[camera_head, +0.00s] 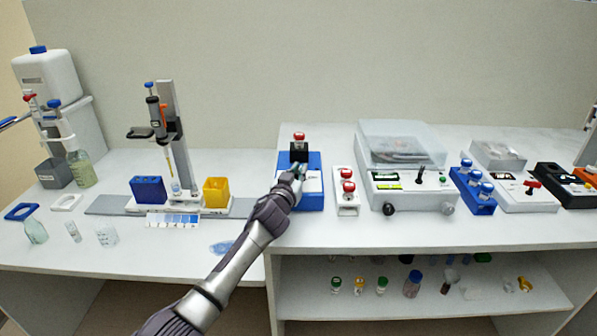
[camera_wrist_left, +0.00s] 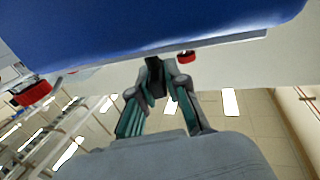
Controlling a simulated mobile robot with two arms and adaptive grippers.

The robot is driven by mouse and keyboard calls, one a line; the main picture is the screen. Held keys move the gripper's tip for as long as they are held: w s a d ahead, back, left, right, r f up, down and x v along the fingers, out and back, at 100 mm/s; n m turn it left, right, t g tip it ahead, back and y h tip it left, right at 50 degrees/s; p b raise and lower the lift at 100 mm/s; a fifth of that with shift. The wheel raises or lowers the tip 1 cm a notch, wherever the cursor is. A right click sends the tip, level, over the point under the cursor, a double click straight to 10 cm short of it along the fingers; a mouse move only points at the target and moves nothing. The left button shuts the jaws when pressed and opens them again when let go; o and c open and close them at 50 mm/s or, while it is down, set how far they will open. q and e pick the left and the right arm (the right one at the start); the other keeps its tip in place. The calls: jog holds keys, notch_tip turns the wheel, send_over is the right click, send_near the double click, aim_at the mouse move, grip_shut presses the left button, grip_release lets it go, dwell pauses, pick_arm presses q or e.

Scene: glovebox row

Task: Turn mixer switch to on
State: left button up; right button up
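The mixer (camera_head: 314,188) is a blue box with a black top holder (camera_head: 299,152), standing at the middle of the bench with a red-capped tube in the holder. My left gripper (camera_head: 298,172) is at its front face, and the fingers cover part of that face. In the left wrist view the mixer's blue body (camera_wrist_left: 150,30) fills the top. There my left gripper (camera_wrist_left: 158,80) has its fingertips drawn together at a small dark part close to the blue body's lower edge. The switch and its position cannot be made out. My right gripper does not show.
A white rack with red-capped vials (camera_head: 347,200) stands just right of the mixer. Further right is a white instrument (camera_head: 408,193) with a clear lid. A yellow container (camera_head: 216,192) stands to the left. Bench space left of the mixer is partly free.

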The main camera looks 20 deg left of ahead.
pick_arm(q)
grip_shut()
